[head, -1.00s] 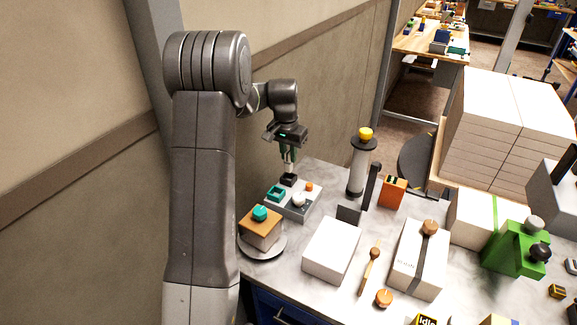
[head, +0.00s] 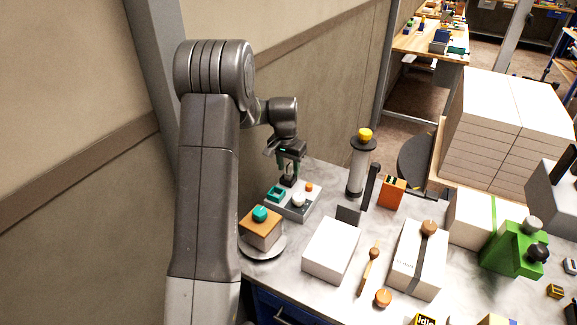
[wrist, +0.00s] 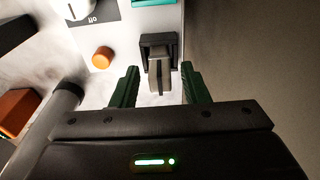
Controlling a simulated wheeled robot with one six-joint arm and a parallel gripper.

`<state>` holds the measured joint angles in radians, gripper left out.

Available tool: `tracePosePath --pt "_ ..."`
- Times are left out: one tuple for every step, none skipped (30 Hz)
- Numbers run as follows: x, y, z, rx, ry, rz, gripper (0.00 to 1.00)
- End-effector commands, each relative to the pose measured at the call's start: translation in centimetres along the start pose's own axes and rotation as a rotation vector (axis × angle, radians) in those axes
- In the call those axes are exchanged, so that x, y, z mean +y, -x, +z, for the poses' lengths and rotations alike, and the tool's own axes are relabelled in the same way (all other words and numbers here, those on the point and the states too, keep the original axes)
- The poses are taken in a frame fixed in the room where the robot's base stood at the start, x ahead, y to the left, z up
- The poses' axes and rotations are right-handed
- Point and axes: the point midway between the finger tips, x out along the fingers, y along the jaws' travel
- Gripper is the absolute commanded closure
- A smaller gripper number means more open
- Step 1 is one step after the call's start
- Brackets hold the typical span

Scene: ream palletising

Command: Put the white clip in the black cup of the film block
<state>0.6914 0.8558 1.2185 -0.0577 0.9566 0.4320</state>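The film block (head: 292,207) is a pale grey box at the back left of the bench, with a black cup (wrist: 146,43) at its far corner. The white clip (wrist: 160,75) looks grey in the shaded wrist view and stands in the black cup, its upper part sticking out toward my camera. My gripper (wrist: 160,82) is open, one green finger on each side of the clip with gaps between. In the head view my gripper (head: 290,168) is above the cup. The clip's lower end is hidden in the cup.
The block also carries a teal socket (head: 276,193), a white knob (head: 298,199) and an orange button (head: 309,187). A teal-knobbed wooden-topped block (head: 261,233) stands in front. A yellow-topped cylinder (head: 358,168) stands to the right. The wall is close behind.

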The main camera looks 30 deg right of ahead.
Motion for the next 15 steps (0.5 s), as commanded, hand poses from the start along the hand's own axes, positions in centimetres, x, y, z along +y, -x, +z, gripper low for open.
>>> tracePosePath --pt "0.0 0.0 0.0 0.000 0.000 0.000 0.59" --pt "0.0 0.0 0.0 0.000 0.000 0.000 0.59" --pt "0.0 0.0 0.0 0.000 0.000 0.000 0.59" --pt "0.0 0.0 0.0 0.000 0.000 0.000 0.59" --pt "0.0 0.1 0.0 0.000 0.000 0.000 0.59" --pt "0.0 0.3 0.0 0.000 0.000 0.000 0.59" --pt "0.0 0.5 -0.1 0.001 0.000 0.000 0.59" --pt "0.0 0.6 -0.1 0.002 0.000 -0.001 0.59" --pt "0.0 1.0 -0.1 0.003 0.000 -0.001 0.59" --pt "0.0 1.4 -0.1 0.004 0.000 -0.002 0.59" --pt "-0.1 2.0 -0.1 0.004 0.000 -0.002 0.59" --pt "-0.1 2.7 -0.1 0.005 0.000 -0.002 0.59" --pt "-0.1 3.4 -0.1 0.005 0.000 -0.002 0.59" --pt "-0.1 4.1 -0.1 0.007 0.000 -0.003 0.59" --pt "-0.1 5.0 -0.1 0.005 0.000 -0.003 0.59"
